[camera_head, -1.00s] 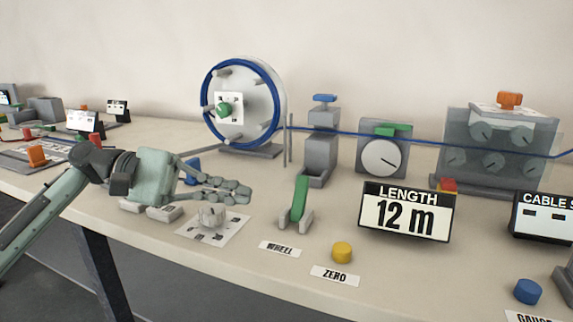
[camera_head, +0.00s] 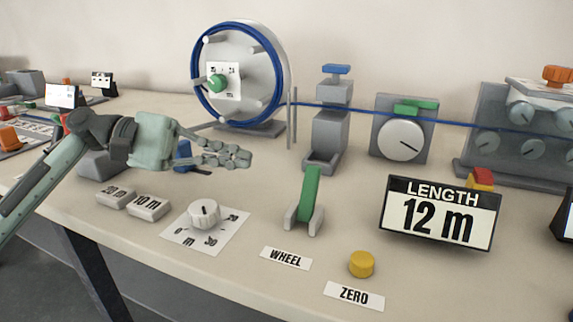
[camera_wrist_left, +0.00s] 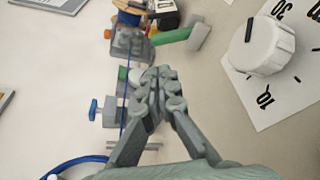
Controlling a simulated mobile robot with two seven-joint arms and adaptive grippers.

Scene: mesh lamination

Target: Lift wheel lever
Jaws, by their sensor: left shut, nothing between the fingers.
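The wheel lever is a green lever (camera_head: 309,194) in a small grey bracket, behind the label WHEEL (camera_head: 286,258). It leans slightly back, with its top near the foot of the grey post. In the left wrist view the green lever (camera_wrist_left: 172,36) shows at the top, beyond my fingers. My left gripper (camera_head: 248,158) is shut and empty, above the table to the left of the lever and apart from it. Its closed fingers also show in the left wrist view (camera_wrist_left: 160,78). My right gripper is in neither current view.
A white dial (camera_head: 204,214) sits below my left gripper, beside grey blocks (camera_head: 148,207). A yellow button (camera_head: 362,264) and the LENGTH display (camera_head: 440,215) reading 12 m stand right of the lever. Behind are the blue-rimmed reel (camera_head: 262,75) and a grey post (camera_head: 330,130) with blue cable.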

